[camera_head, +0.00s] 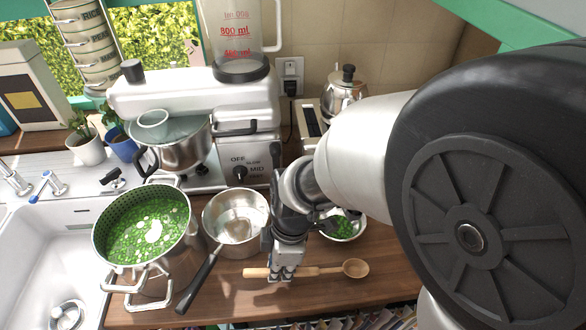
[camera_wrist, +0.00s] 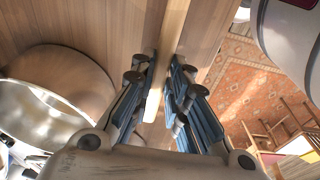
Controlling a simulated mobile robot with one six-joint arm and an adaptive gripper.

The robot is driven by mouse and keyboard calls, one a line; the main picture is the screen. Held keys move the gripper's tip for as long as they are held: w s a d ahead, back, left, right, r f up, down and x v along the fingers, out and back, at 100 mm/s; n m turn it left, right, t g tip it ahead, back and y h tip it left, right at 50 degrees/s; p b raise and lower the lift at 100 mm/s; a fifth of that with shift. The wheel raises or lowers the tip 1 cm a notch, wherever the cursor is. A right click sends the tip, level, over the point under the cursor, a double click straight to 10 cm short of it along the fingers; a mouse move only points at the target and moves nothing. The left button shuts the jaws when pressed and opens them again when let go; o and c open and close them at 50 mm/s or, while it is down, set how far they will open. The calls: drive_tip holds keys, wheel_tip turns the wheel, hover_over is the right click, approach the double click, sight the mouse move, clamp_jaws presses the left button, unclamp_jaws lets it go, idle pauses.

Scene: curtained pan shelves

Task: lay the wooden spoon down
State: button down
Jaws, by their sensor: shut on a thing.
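The wooden spoon (camera_head: 320,270) is pale, with its bowl (camera_head: 355,268) to the right and its handle end to the left. It lies level over the brown worktop (camera_head: 210,292) near the front edge. I cannot tell whether it touches the wood. My gripper (camera_head: 281,275) points down and is shut on the spoon's handle. In the wrist view, the handle (camera_wrist: 171,35) runs between the two fingers of my gripper (camera_wrist: 160,80). The part of the handle between the fingers is partly hidden in the head view.
A saucepan (camera_head: 222,208) stands left of my gripper, its dark handle reaching the front edge. A green-filled colander pot (camera_head: 147,265) is further left, by the sink (camera_head: 40,245). A bowl of greens (camera_head: 356,236) sits behind the spoon. A stand mixer (camera_head: 190,95) stands at the back.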

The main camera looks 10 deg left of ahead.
drive_tip(key=shift+f, duration=0.1)
drive_tip(key=shift+a+f+h+p, duration=0.25)
drive_tip(key=shift+f+h+p, duration=0.25)
drive_tip(key=shift+f, duration=0.15)
drive_tip(key=c, duration=1.9)
unclamp_jaws()
drive_tip(key=o, duration=0.6)
